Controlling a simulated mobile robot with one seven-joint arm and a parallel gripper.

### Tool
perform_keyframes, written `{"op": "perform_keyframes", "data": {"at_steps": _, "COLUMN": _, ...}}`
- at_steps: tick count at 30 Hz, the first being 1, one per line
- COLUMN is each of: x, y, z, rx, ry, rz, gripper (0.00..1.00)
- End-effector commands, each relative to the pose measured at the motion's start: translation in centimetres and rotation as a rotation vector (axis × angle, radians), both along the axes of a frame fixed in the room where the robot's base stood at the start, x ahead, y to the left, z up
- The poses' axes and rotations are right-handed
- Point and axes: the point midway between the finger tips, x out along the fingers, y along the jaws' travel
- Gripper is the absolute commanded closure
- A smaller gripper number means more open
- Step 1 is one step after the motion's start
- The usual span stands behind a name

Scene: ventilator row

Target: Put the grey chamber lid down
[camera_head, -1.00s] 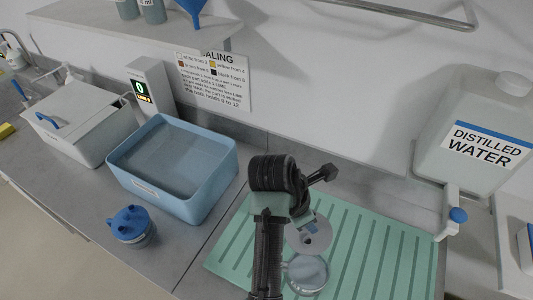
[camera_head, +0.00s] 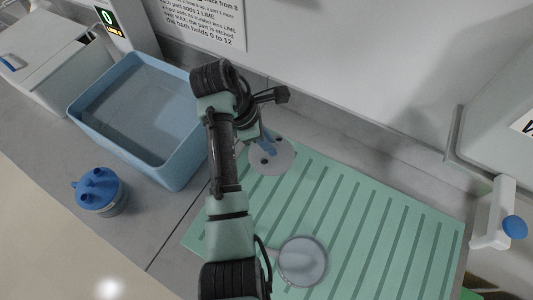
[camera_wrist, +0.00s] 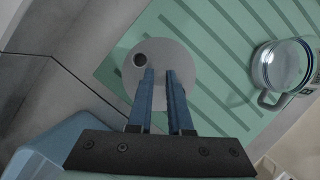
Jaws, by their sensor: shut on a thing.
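The grey chamber lid (camera_head: 272,158) is a flat round disc with a dark hole near its edge. It also shows in the wrist view (camera_wrist: 188,60). My gripper (camera_head: 264,144) is shut on the lid, with its two blue fingers (camera_wrist: 160,75) at the middle of the disc. The lid is over the far left corner of the green ribbed mat (camera_head: 350,215). I cannot tell whether it touches the mat. My fingers partly cover the lid in both views.
A clear round chamber with a handle (camera_head: 302,261) stands on the mat's near part. A blue basin of liquid (camera_head: 180,172) is left of the mat, with a blue-capped jar (camera_head: 99,190) in front of it. A white tap with a blue knob (camera_head: 495,222) is at right. The mat's middle is clear.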

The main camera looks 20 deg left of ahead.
Motion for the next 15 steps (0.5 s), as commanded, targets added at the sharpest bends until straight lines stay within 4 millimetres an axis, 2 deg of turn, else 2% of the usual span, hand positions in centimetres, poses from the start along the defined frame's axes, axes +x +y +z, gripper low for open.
{"op": "perform_keyframes", "data": {"at_steps": 12, "x": -0.1, "y": 0.0, "z": -5.1, "rx": -0.001, "ry": 0.002, "rz": 0.001, "gripper": 1.00}}
{"op": "perform_keyframes", "data": {"at_steps": 15, "x": 0.0, "y": 0.0, "z": -5.7, "rx": 0.000, "ry": 0.000, "rz": 0.001, "gripper": 1.00}}
